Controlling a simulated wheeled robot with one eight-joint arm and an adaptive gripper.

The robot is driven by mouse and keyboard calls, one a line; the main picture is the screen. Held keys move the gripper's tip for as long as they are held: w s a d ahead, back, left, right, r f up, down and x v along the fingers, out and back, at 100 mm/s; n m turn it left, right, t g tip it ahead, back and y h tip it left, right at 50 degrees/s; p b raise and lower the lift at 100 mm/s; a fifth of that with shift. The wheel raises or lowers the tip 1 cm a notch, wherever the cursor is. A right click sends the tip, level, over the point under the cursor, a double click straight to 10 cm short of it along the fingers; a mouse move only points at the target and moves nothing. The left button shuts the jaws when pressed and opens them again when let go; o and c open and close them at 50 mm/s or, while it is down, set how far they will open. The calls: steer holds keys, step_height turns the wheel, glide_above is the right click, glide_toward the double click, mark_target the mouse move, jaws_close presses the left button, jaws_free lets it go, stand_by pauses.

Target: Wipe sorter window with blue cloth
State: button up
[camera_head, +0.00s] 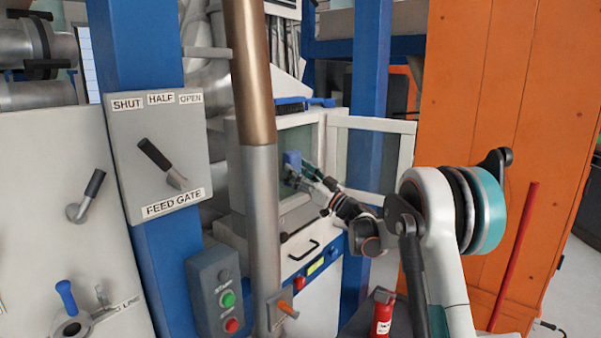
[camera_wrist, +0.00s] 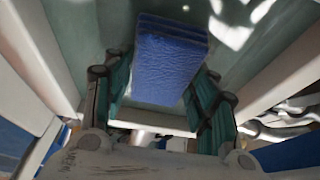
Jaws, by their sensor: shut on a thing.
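The blue cloth (camera_wrist: 168,62) is a folded, textured pad between the two fingers of my gripper (camera_wrist: 160,92) in the wrist view. My gripper is shut on it. In the head view the cloth (camera_head: 292,161) is a small blue patch in front of the greenish sorter window (camera_head: 295,140), with my gripper (camera_head: 300,178) just behind it. The cloth is at or very close to the glass; I cannot tell if it touches. The window (camera_wrist: 100,25) also fills the upper wrist view, with bright reflections at the upper right.
A white framed door (camera_head: 372,123) stands open to the right of the window. A vertical pipe (camera_head: 262,200) crosses in front on the left. A blue post (camera_head: 370,75) and an orange cabinet (camera_head: 500,120) stand at the right. A drawer handle (camera_head: 304,250) is below.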

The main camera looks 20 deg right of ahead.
steer(key=shift+s+a+r, duration=1.45)
steer(key=shift+s+a, duration=0.6)
steer(key=shift+a, duration=0.8)
steer(key=w+d, duration=0.6)
steer(key=d, duration=0.3)
steer(key=shift+w, duration=0.2)
steer(key=shift+a, duration=0.1)
steer(key=s+a, duration=0.6)
steer(key=a, duration=0.2)
steer(key=shift+s+a+b, duration=0.2)
steer(key=shift+a+b, duration=0.1)
steer(key=shift+a, duration=0.1)
stand_by(0.5)
steer(key=shift+s+d, duration=0.55)
steer(key=shift+s, duration=0.25)
steer(key=shift+s+d, duration=0.6)
steer(key=shift+s, duration=0.2)
steer(key=shift+s+d, duration=0.55)
steer(key=shift+s, duration=0.25)
